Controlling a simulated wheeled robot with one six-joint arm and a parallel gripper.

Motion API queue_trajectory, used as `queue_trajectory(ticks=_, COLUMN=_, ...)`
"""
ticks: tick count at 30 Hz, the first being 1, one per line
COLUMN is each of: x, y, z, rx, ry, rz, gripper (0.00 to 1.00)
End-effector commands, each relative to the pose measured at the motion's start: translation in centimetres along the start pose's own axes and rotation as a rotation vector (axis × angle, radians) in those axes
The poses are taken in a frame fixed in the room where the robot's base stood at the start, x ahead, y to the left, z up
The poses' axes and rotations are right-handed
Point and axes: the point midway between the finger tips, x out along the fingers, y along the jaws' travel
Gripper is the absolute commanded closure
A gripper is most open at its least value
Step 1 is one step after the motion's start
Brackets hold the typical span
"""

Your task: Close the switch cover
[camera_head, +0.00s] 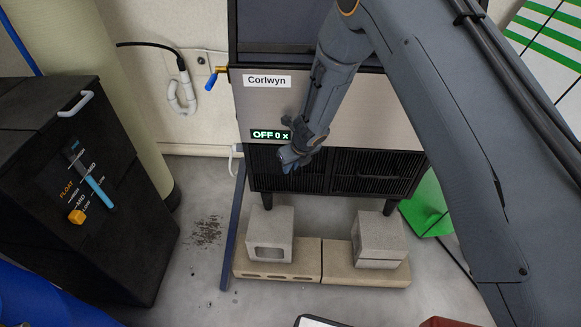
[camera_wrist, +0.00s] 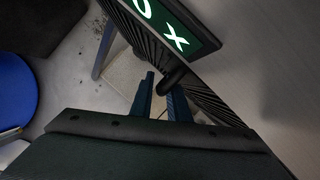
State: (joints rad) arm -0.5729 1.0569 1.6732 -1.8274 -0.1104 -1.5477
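The ice maker (camera_head: 345,112), labelled Corlwyn, has a steel front with a green display (camera_head: 270,134) reading "OFF 0 x". The display shows large and tilted in the wrist view (camera_wrist: 173,32). My gripper (camera_head: 290,160) is at the ice maker's front, just below and right of the display. In the wrist view, its two fingers (camera_wrist: 161,88) are apart, with a narrow gap between them. A dark rounded part (camera_wrist: 173,73) is close to the fingertips; I cannot tell whether it is the switch cover or whether they touch. I cannot make out the switch cover in the head view.
Black louvres (camera_head: 375,170) run below the steel front. The ice maker's legs stand on concrete blocks (camera_head: 270,232). A black cabinet (camera_head: 70,190) with a blue slider stands at the left. A blue-handled valve (camera_head: 212,80) projects left of the machine. The floor between is open.

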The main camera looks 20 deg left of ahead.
Motion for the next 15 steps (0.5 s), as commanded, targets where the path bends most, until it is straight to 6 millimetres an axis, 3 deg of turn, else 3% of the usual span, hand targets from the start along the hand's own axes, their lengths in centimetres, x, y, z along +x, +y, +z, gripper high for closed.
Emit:
queue_trajectory(ticks=9, x=-0.2, y=-0.3, z=-0.2, rx=0.004, ry=0.002, rz=-0.004, gripper=0.83)
queue_trajectory(ticks=15, x=-2.7, y=-0.1, z=-0.1, rx=0.002, ry=0.001, rz=-0.003, gripper=0.83)
